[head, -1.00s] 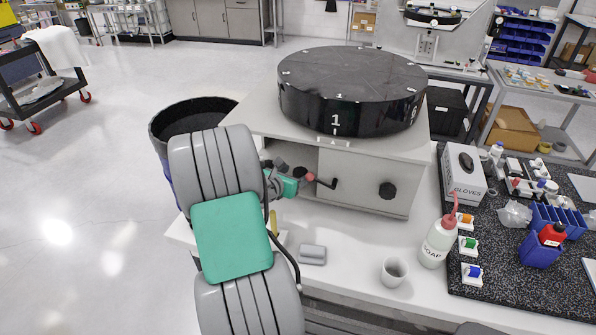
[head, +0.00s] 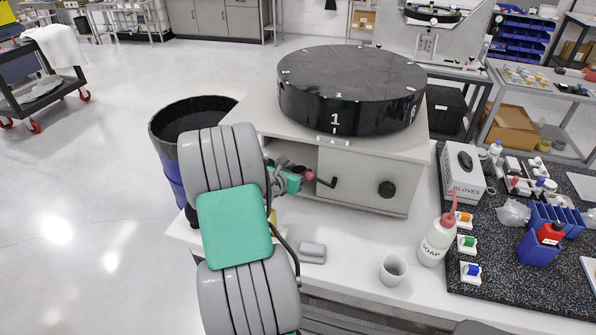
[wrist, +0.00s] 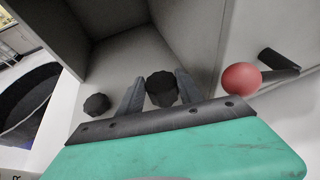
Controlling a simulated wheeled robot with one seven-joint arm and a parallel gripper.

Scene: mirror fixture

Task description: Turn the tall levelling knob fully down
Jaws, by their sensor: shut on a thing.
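In the wrist view, a dark ribbed knob (wrist: 161,88) stands between the two grey fingers of my gripper (wrist: 160,80), which is shut on it. It looks larger and nearer to the camera than a second dark knob (wrist: 97,104), which stands to the left, outside the fingers. The stem and base of the held knob are hidden, so its height cannot be read. In the head view, my gripper (head: 290,181) reaches into the open recess of the pale cabinet (head: 357,180). My arm hides much of that recess, and the knobs cannot be made out there.
A red ball (wrist: 240,79) and a black crank handle (wrist: 280,68) are close right of my gripper. Recess walls enclose it. A black numbered drum (head: 350,90) tops the cabinet. A grey block (head: 312,252), a white cup (head: 393,269) and a soap bottle (head: 437,240) stand in front.

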